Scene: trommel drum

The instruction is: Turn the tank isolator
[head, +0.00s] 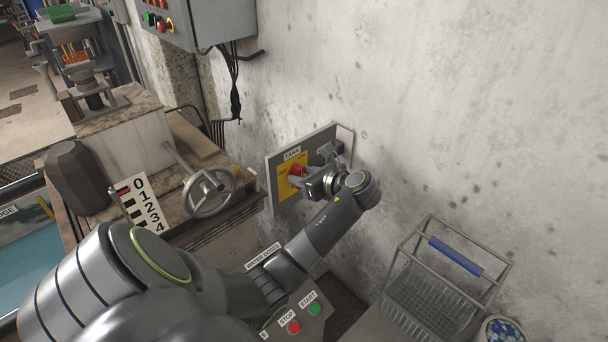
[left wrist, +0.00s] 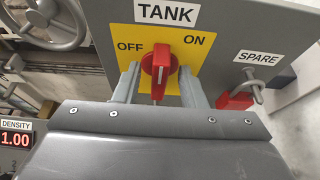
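The tank isolator is a red rotary knob (left wrist: 160,68) on a yellow plate (left wrist: 205,55) under a TANK label. OFF is printed to its upper left and ON to its upper right. The knob's grip stands close to vertical, between the two words. My left gripper (left wrist: 158,88) is open, with one finger on each side of the knob and a visible gap to each. In the head view the red knob (head: 295,171) is partly hidden by my left gripper (head: 303,180). My right gripper is not in view.
A SPARE switch with a red padlock (left wrist: 236,99) sits right of the isolator on the same grey panel (left wrist: 225,40). A handwheel (head: 208,193) stands left of the panel. A wire basket (head: 440,290) is at the lower right. A grey control box (head: 200,20) hangs above.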

